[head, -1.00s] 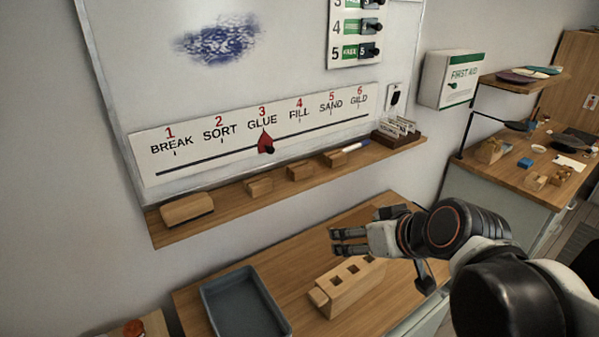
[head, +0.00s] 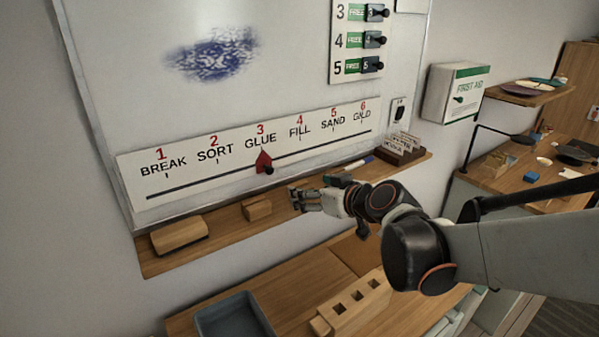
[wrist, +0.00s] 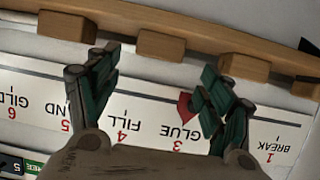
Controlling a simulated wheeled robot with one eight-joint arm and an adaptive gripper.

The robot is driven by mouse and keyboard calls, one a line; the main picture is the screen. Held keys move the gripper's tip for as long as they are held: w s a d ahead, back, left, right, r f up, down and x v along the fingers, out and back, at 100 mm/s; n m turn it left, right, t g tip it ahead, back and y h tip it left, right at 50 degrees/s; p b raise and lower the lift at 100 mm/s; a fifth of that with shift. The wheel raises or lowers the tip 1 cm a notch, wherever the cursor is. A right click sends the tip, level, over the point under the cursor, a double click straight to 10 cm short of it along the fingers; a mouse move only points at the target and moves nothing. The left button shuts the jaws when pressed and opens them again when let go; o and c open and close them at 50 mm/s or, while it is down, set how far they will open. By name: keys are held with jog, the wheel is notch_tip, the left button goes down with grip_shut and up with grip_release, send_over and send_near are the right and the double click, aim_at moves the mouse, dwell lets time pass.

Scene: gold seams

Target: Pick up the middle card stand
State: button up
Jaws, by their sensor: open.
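The middle card stand (wrist: 160,46) is a small wooden block on the wooden ledge under the whiteboard. In the wrist view it lies just ahead of my gripper (wrist: 160,62), lined up with the gap between the fingers. The fingers are spread, with nothing visibly held. In the head view my gripper (head: 294,198) is at the ledge below FILL and hides the middle stand. The left stand (head: 257,208) shows beside it, and in the wrist view (wrist: 243,66). The right stand (wrist: 67,26) shows in the wrist view; my arm mostly hides it in the head view.
A larger wooden block (head: 179,235) sits at the ledge's left end. A marker (head: 358,163) and a card box (head: 400,150) are at its right. The whiteboard strip (head: 150,194) is behind. Below, a table holds a holed wooden block (head: 355,302) and a grey tray (head: 235,318).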

aim_at(299, 185)
jog(key=shift+b+x, duration=1.1)
jog(key=shift+x, duration=2.4)
jog(key=shift+d+r, duration=0.1)
jog(key=shift+r, duration=0.15)
jog(key=shift+w, duration=0.1)
jog(key=c, duration=1.1)
